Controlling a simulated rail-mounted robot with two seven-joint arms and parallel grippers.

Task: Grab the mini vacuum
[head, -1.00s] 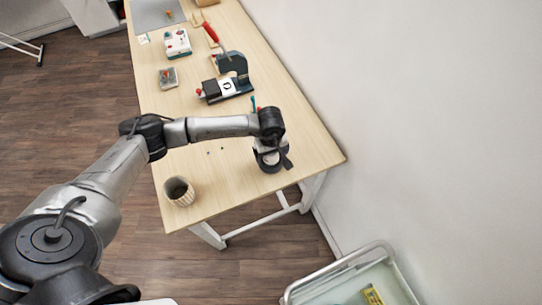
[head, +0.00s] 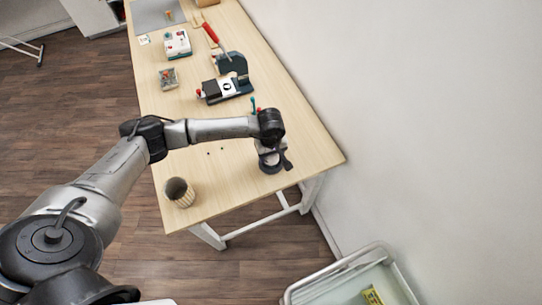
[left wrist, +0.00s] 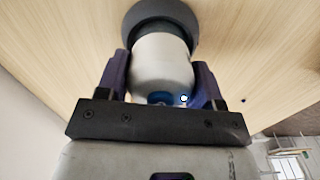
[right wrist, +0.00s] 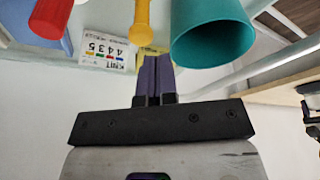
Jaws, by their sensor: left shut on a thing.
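The mini vacuum (head: 270,168) stands on the near right end of the wooden table in the head view, partly hidden by my left wrist. In the left wrist view its pale rounded body (left wrist: 162,68) rises from a wide dark round base (left wrist: 160,12). My left gripper (left wrist: 161,80) is shut on the body, with one finger on each side. The base appears to rest on the table. My right gripper (right wrist: 156,75) is shut and empty in the right wrist view, apart from the vacuum. The head view does not show it.
A ribbed cup (head: 180,192) stands at the table's near left corner. Near my right gripper are a teal cup (right wrist: 211,35), a yellow item (right wrist: 141,22) and a red item (right wrist: 50,16).

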